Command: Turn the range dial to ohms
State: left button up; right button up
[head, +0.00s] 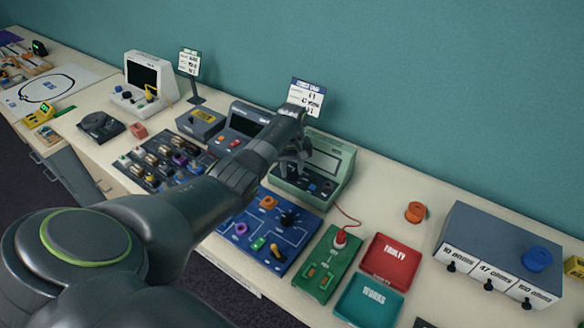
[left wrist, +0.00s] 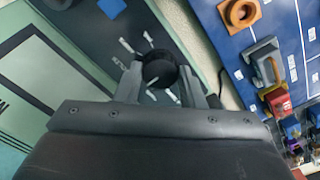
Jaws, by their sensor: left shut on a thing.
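The green meter (head: 345,162) stands on the bench against the wall, with a wide display window on its sloped front. My left gripper (head: 290,172) reaches over its left part and hides some of the panel. In the left wrist view, the range dial (left wrist: 160,69) is a round black knob with a white pointer line, ringed by white marks on a dark panel. My left gripper (left wrist: 161,88) is shut on the dial, one finger on each side. The labels at the marks are too small to read. My right gripper is not in view.
A blue circuit board (head: 262,245) lies in front of the meter, and a green board with a red plug (head: 340,237) lies to its right. A red tray (head: 389,262), a teal tray (head: 368,299) and a grey resistor box (head: 500,240) are further right. Bare bench shows around an orange ring (head: 415,212).

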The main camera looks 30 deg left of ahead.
pick_arm(q)
jog(key=n+p, duration=0.1)
jog(key=n, duration=0.1)
jog(key=shift+r+n+p, duration=0.15)
jog(key=shift+n+p, duration=0.15)
jog(key=shift+p, duration=0.1)
jog(key=shift+n+p, duration=0.8)
jog(key=shift+n, duration=1)
jog(key=o, duration=1)
